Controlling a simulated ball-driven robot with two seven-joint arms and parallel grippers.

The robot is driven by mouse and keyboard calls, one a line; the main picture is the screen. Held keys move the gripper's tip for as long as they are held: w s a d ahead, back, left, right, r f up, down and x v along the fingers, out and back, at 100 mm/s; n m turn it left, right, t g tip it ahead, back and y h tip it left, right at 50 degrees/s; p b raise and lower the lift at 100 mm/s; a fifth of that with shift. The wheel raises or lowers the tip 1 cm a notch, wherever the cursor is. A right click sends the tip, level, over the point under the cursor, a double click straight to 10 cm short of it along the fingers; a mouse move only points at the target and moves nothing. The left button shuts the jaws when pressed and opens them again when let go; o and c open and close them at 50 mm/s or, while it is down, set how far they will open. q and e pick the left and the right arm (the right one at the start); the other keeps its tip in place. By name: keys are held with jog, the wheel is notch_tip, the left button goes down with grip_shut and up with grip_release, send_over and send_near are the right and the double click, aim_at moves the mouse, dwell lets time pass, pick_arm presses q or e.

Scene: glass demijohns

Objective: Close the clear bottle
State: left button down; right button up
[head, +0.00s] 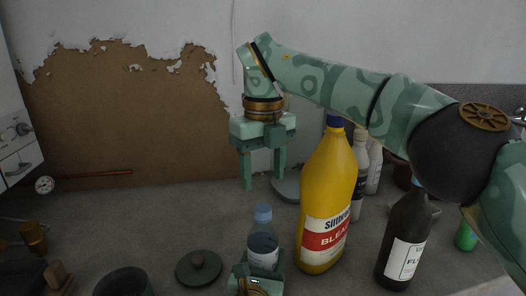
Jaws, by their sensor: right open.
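The clear bottle (263,246) stands upright at the bottom middle of the head view, with a pale label. A blue cap (263,212) sits on its neck; I cannot tell how tight it is. My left gripper (260,264) is at the bottom edge, its fingers on both sides of the clear bottle's lower part, apparently shut on it. The bottle's base is hidden behind that gripper. My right gripper (263,180) is open and empty, pointing down, above the cap in the picture and apart from it.
A yellow bleach bottle (327,200) stands close right of the clear bottle. A dark bottle (404,238), white bottles (375,168) and a green item (465,236) are further right. A dark green lid (198,267) and pot (125,283) are left.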

jog(key=shift+r, duration=2.3)
pick_arm(q)
jog(key=shift+c, duration=1.6)
grip_release()
jog(key=shift+s, duration=0.1)
jog(key=p+v, duration=0.1)
jog(key=v, duration=0.6)
jog(key=shift+s+p, duration=0.3)
jog(key=shift+s, duration=0.1)
jog(key=v, duration=0.7)
jog(key=shift+s+a, duration=0.1)
jog(key=shift+s, duration=0.15)
jog(key=shift+s+a, duration=0.1)
jog(key=shift+s, duration=0.3)
pick_arm(e)
jog(key=shift+s+r, duration=0.25)
jog(key=shift+r, duration=0.95)
pick_arm(q)
jog(key=shift+f, duration=0.1)
